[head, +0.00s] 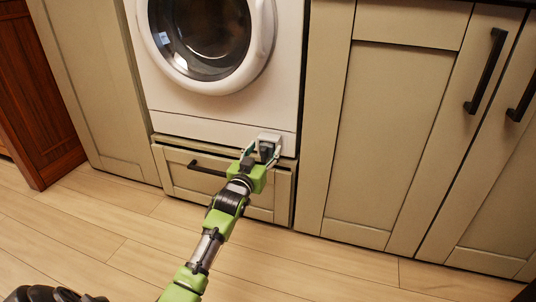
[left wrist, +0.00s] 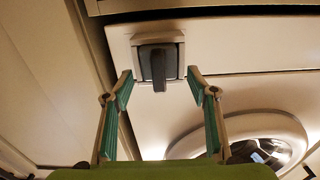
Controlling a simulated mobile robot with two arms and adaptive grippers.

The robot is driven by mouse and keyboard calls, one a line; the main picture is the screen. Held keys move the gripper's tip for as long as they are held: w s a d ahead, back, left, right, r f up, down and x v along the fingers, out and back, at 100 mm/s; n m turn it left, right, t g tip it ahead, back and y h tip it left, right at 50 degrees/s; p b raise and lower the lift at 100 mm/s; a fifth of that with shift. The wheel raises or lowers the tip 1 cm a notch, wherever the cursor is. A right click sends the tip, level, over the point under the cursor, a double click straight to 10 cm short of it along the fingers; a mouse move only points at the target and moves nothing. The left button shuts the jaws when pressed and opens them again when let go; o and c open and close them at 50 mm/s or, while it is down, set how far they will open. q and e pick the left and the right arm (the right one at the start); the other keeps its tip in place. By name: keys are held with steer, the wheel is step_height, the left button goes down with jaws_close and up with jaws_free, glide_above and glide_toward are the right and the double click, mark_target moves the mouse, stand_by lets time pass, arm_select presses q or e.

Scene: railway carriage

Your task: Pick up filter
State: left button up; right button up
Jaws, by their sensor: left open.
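The filter (head: 267,146) is a dark grey piece with a raised grip, set in a pale square frame at the lower right of the white washing machine (head: 222,117). In the left wrist view the filter (left wrist: 158,63) shows at the upper middle, with its grip between and just beyond my fingertips. My left gripper (head: 262,155) is open in front of it, one green-padded finger to each side. In the left wrist view the open gripper (left wrist: 159,80) shows a gap between each fingertip and the filter. My right gripper is not in view.
A drawer (head: 181,182) with a dark handle sits under the machine and stands slightly out. The round door (head: 206,42) is above. Cabinets (head: 386,130) with dark handles stand to the right, and another cabinet (head: 92,83) to the left. The wooden floor (head: 110,235) is clear.

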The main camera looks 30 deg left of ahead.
arm_select(q)
steer(key=shift+w, duration=0.1)
steer(key=c, duration=1.2)
steer(key=shift+c, duration=0.2)
steer(key=shift+r, duration=0.15)
